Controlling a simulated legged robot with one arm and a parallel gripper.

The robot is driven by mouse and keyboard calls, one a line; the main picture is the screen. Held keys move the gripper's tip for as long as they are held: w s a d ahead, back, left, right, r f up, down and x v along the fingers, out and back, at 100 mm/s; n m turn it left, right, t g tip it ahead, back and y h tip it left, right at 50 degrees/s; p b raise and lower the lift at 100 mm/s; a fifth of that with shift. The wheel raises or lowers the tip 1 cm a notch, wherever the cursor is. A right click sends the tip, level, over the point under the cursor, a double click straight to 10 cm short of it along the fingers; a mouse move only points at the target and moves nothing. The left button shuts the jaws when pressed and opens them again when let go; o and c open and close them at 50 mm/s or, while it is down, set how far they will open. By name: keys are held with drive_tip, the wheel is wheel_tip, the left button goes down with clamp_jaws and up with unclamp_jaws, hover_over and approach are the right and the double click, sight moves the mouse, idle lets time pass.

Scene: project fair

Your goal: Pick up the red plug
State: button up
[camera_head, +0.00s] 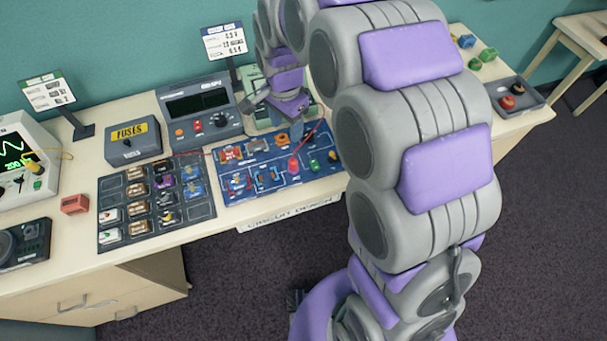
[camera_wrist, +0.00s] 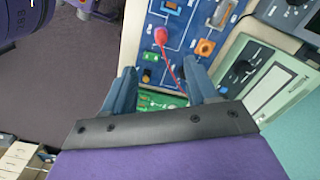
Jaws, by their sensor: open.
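The red plug (camera_head: 293,165) stands on the blue circuit board (camera_head: 237,196), toward its front right part. A thin red wire runs from the plug toward the back right. In the wrist view the red plug (camera_wrist: 160,36) is beyond the fingertips, near the top middle, with its wire running down toward the right finger. My gripper (camera_wrist: 160,68) is open and empty, its two blue-grey fingers apart. In the head view my gripper (camera_head: 282,106) is small, over the back of the table behind the board, apart from the plug.
A dark component tray (camera_head: 157,226) lies left of the board. A grey meter (camera_head: 197,110) and a fuse box (camera_head: 134,141) stand behind. A small green board (camera_wrist: 160,101) lies below the fingers in the wrist view. Dark floor lies beyond the table's front edge.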

drive_tip(key=b, duration=0.2)
hover_over(291, 161)
drive_tip(key=f, duration=1.2)
drive_tip(key=shift+s+f, duration=0.15)
drive_tip(key=shift+s, duration=0.15)
drive_tip(key=shift+d+f, duration=0.25)
drive_tip(key=shift+f, duration=0.05)
drive_tip(key=shift+f+b, duration=0.3)
drive_tip(key=f, duration=0.3)
drive_tip(key=f+b, duration=0.1)
drive_tip(key=shift+w+a+f, duration=0.15)
drive_tip(key=shift+w+a, duration=0.15)
drive_tip(key=shift+d, duration=0.45)
drive_tip(key=shift+c, duration=0.2)
drive_tip(key=shift+d, duration=0.1)
drive_tip(key=shift+c, duration=0.9)
drive_tip(key=shift+a, duration=0.3)
drive_tip(key=c, duration=0.7)
clamp_jaws()
